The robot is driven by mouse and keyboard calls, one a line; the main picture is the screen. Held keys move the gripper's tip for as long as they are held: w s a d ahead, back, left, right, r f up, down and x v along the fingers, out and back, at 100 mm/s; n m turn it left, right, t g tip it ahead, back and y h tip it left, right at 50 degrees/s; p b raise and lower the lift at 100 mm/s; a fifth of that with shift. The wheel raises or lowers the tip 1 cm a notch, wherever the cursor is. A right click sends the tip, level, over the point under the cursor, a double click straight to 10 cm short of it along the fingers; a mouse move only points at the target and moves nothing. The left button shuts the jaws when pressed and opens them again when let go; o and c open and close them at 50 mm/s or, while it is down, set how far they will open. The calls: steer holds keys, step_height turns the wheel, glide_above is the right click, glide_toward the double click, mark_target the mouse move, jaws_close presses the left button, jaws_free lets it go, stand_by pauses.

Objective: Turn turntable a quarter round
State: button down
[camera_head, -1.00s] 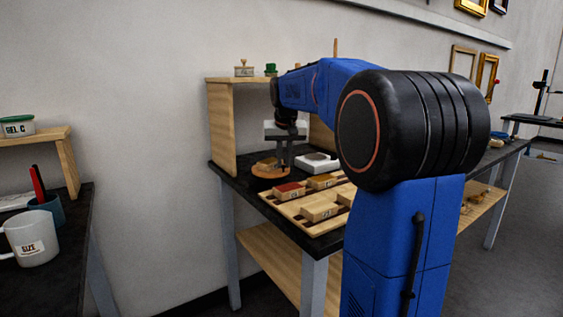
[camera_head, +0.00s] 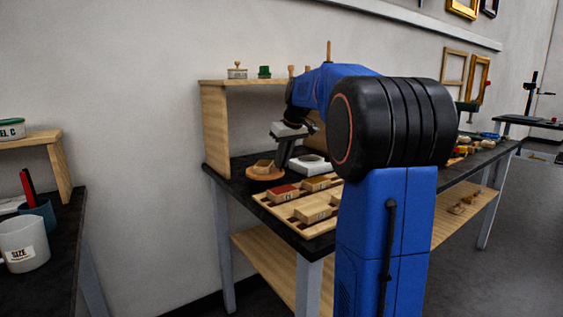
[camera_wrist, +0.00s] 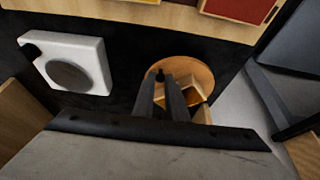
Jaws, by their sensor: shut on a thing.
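The turntable (camera_head: 265,177) is a round orange-brown disc on the dark bench top. It also shows in the wrist view (camera_wrist: 190,66). A small wooden piece with a gold inside (camera_wrist: 193,96) sits on it, and the same piece shows in the head view (camera_head: 262,166). My gripper (camera_head: 281,164) is tilted, with its fingertips at the disc's right edge. In the wrist view, my gripper's fingers (camera_wrist: 166,80) are close together around a small dark peg (camera_wrist: 160,74) at the disc. The fingers hide part of the disc and the piece.
A white block with a round recess (camera_head: 313,160) stands just right of the turntable. A wooden tray (camera_head: 290,208) with several labelled blocks lies in front. A wooden shelf (camera_head: 214,130) stands behind and left. A side table holds a white mug (camera_head: 22,246).

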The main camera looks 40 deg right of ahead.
steer(key=shift+w+d+n+y, duration=0.45)
steer(key=shift+w+n, duration=0.05)
steer(key=shift+n, duration=0.6)
steer(key=shift+w+d+n+y, duration=0.45)
steer(key=shift+w+n, duration=0.05)
steer(key=shift+n, duration=0.6)
steer(key=shift+w+d+n+g+y, duration=0.25)
steer(key=shift+w+n, duration=0.2)
steer(key=shift+n, duration=0.35)
steer(key=shift+w+d+n+g+y, duration=0.1)
steer(key=shift+w+n+g+y, duration=0.25)
steer(key=shift+n, duration=0.45)
steer(key=shift+w+n, duration=0.25)
steer(key=shift+n, duration=0.05)
steer(key=c, duration=1.8)
jaws_free()
steer(key=shift+o, duration=0.2)
steer(key=shift+r, duration=0.1)
steer(key=v, duration=1.7)
